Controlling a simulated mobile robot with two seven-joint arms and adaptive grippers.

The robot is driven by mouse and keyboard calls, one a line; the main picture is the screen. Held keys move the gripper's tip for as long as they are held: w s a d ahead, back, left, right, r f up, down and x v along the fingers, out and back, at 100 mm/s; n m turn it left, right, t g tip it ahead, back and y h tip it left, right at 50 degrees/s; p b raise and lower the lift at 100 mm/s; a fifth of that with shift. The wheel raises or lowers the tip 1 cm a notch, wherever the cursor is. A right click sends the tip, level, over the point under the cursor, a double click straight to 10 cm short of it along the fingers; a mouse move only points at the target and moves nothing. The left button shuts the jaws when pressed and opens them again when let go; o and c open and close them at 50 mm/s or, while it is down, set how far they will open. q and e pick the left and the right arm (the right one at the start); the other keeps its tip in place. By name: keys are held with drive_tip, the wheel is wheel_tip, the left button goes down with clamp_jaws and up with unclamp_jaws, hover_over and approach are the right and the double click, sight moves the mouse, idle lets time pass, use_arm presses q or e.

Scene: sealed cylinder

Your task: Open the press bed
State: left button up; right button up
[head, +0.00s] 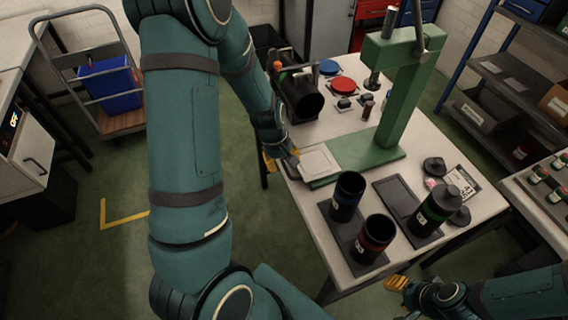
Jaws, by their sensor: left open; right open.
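The green press (401,90) stands on the table with its flat green base toward the left. A pale square plate (320,163), which looks like the press bed, lies at the left end of that base, near the table edge. My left gripper (282,161) is open at the plate's left side, its yellow fingers close to the edge; I cannot tell whether they touch it. My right gripper (396,284) is open and empty, low at the front right, off the table's front edge.
Dark canisters with a blue band (347,197) and a red band (372,240) stand on a dark tray. A lidded green-banded canister (433,208) stands right of them.

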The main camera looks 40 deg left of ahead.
use_arm(q)
wheel_tip(320, 180, up, 10)
drive_tip(key=s+a, duration=0.1)
drive_tip(key=s, duration=0.1)
use_arm(e)
drive_tip(key=shift+s, duration=0.1)
idle(0.6)
